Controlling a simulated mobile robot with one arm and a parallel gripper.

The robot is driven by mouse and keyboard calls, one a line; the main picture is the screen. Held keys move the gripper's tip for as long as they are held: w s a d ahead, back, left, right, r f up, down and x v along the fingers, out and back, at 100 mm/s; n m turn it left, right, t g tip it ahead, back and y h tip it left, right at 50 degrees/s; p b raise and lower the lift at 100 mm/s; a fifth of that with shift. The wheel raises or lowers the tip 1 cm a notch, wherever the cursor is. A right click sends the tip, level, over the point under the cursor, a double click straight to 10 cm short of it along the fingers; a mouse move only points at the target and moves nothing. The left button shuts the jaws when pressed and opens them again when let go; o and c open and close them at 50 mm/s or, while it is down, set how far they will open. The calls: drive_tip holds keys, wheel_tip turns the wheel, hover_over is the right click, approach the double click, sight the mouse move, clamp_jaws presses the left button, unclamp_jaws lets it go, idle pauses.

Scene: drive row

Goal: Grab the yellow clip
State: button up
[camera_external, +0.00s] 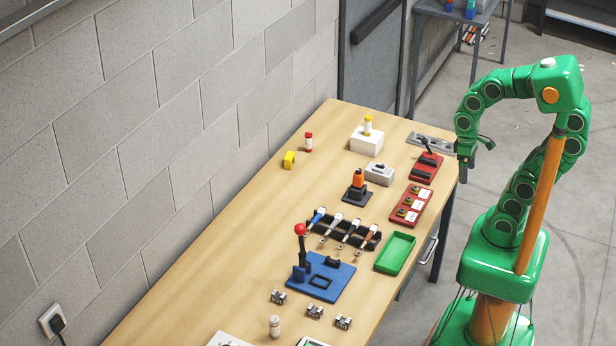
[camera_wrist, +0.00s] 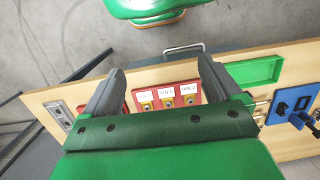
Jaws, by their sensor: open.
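The yellow clip (camera_external: 289,160) is a small, blocky yellow piece on the wooden table near the wall, at the far left side of the tabletop. It does not show in the wrist view. My gripper (camera_external: 476,159) is above the table's right edge, across the table from the clip and well apart from it. In the wrist view my gripper (camera_wrist: 160,66) has its two dark fingers spread wide, with nothing between them.
Between clip and gripper stand a white box (camera_external: 366,141) with a yellow-topped bottle, a grey box (camera_external: 380,175), an orange-topped piece (camera_external: 358,184) and red panels (camera_external: 410,206). A red-capped bottle (camera_external: 308,142) is near the clip. Bare wood lies left of the clip.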

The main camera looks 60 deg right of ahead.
drive_tip(key=w+r+m+t+y, duration=0.1)
drive_tip(key=w+r+t+y, duration=0.3)
drive_tip(key=w, duration=1.1)
drive_tip(key=w+d+f+n+t+h, duration=0.25)
drive_tip(key=w+d+n+h, duration=0.45)
drive_tip(key=w+d, duration=0.7)
drive_tip(key=w+d+f+n+t+h, duration=0.1)
drive_tip(key=w+d+n+t+h, duration=0.2)
drive_tip(key=w+d+n+h, duration=0.75)
drive_tip(key=n+t+y, duration=0.5)
drive_tip(key=n+y, duration=1.1)
drive_tip(key=n, duration=0.6)
approach(291, 157)
drive_tip(key=shift+w+d+f, duration=0.1)
drive_tip(key=shift+w+f, duration=0.05)
drive_tip(key=shift+f, duration=0.35)
drive_tip(key=shift+w+d+f, duration=0.15)
drive_tip(key=shift+f, duration=0.35)
drive_tip(key=shift+r+x, duration=0.2)
drive_tip(key=shift+x, duration=1.05)
drive_tip(key=shift+w+a+f+t, duration=0.1)
drive_tip(key=shift+w+a, duration=0.1)
drive_tip(key=shift+w, duration=0.35)
drive_tip(key=shift+w+a+t, duration=0.1)
drive_tip(key=shift+w+a, duration=0.1)
drive_tip(key=shift+w, duration=0.35)
drive_tip(key=shift+w+a+f+t, duration=0.1)
drive_tip(key=shift+w+a, duration=0.1)
drive_tip(key=shift+w, duration=0.35)
drive_tip(key=shift+x, duration=0.95)
